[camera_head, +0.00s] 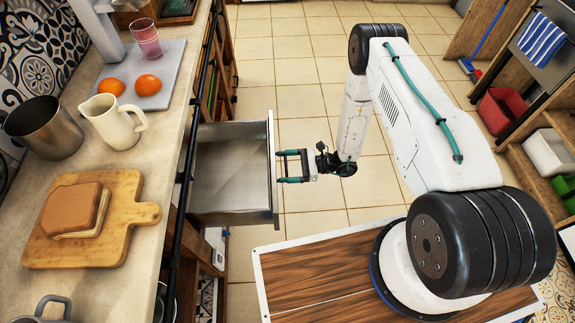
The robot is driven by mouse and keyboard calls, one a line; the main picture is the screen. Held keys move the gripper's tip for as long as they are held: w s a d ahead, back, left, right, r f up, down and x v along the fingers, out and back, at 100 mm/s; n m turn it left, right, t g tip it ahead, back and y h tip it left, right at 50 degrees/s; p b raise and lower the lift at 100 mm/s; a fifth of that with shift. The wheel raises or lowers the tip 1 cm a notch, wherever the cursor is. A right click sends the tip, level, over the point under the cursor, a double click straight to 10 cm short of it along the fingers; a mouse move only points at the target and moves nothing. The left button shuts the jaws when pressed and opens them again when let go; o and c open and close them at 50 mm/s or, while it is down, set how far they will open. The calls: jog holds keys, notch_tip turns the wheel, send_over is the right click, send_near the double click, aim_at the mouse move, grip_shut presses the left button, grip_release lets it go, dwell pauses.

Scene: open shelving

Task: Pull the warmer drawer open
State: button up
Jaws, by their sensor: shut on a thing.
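The warmer drawer (232,205) is a grey metal box under the counter on the left. It stands well out from the cabinet, and its inside looks empty. Its front panel (272,165) faces right toward my arm. My gripper (282,166) is at the outer side of that panel, with its green fingers pointing left. It is shut on the drawer's handle, which is mostly hidden by the fingers and the panel edge.
The counter (150,185) holds a cutting board (125,240) with bread, a cream pitcher (113,122), a metal pot (42,128) and oranges (148,85). A dark rail runs along its edge. Tiled floor (310,100) is open beyond my arm. Shelving with a red bin (502,110) stands at right.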

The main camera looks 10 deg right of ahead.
jog(key=o, duration=1.2)
jog(key=shift+s+a, duration=0.1)
jog(key=shift+s, duration=0.1)
jog(key=shift+c, duration=0.2)
jog(key=shift+w, duration=0.1)
jog(key=s+d, duration=0.1)
jog(key=d, duration=0.6)
jog(key=shift+d, duration=0.4)
jog(key=shift+s+f, duration=0.1)
